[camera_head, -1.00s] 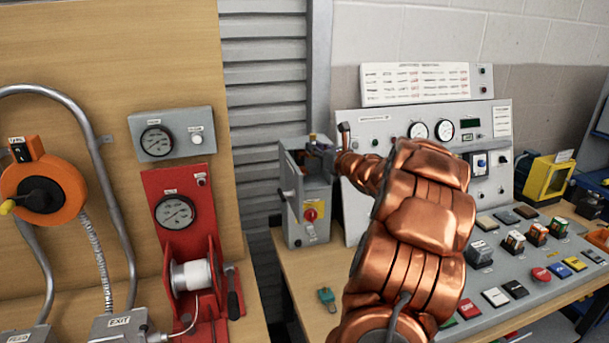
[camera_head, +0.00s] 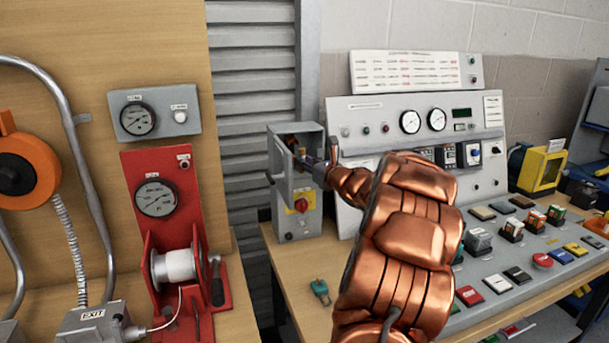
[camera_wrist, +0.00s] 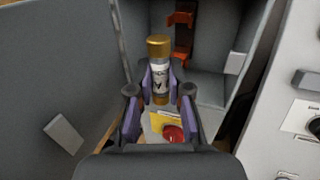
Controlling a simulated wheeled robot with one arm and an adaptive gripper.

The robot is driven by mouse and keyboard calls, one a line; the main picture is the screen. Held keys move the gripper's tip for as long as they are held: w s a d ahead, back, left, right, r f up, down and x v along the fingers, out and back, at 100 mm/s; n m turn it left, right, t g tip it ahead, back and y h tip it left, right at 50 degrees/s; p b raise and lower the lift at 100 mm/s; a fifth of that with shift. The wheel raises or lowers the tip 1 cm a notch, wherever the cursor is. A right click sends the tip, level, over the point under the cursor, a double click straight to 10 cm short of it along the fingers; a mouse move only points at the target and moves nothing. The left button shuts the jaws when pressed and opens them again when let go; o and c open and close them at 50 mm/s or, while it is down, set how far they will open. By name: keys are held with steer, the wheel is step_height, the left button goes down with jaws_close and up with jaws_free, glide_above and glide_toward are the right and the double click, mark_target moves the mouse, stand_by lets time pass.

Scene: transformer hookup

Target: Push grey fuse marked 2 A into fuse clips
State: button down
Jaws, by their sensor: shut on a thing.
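The fuse (camera_wrist: 160,72) stands upright in the wrist view, with brass end caps and a pale grey labelled body; its marking is too small to read. My gripper (camera_wrist: 160,88) is shut on its lower part between two purple finger pads. Two copper-orange fuse clips (camera_wrist: 181,19) are one above the other on the back wall of the open grey box (camera_wrist: 218,88). They appear behind the fuse and slightly right; the fuse looks apart from them. In the head view my gripper (camera_head: 318,168) is at the opening of the box (camera_head: 300,225), and the fuse is hard to make out.
The box's open door (camera_wrist: 55,75) fills the left of the wrist view. A red knob on a yellow plate (camera_head: 301,204) sits on the box's front. A sloped control panel (camera_head: 375,113) stands close on the right. A small green object (camera_head: 320,290) lies on the bench.

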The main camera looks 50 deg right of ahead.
steer(key=shift+f+b, duration=0.35)
steer(key=shift+b, duration=0.55)
steer(key=shift+m+h+b, duration=0.3)
steer(key=shift+h+b, duration=0.1)
steer(key=shift+b, duration=0.6)
steer(key=w+d, duration=0.1)
steer(key=w+d+b, duration=0.1)
steer(key=w, duration=0.3)
steer(key=shift+w+d+r+b, duration=0.15)
steer(key=shift+d+b, duration=0.2)
steer(key=shift+d, duration=0.05)
steer(key=shift+r+b, duration=0.1)
steer(key=shift+b, duration=0.45)
steer(key=shift+w+d, duration=0.4)
steer(key=shift+w, duration=0.25)
steer(key=shift+w+d, duration=0.35)
steer(key=shift+w, duration=0.3)
stand_by(0.7)
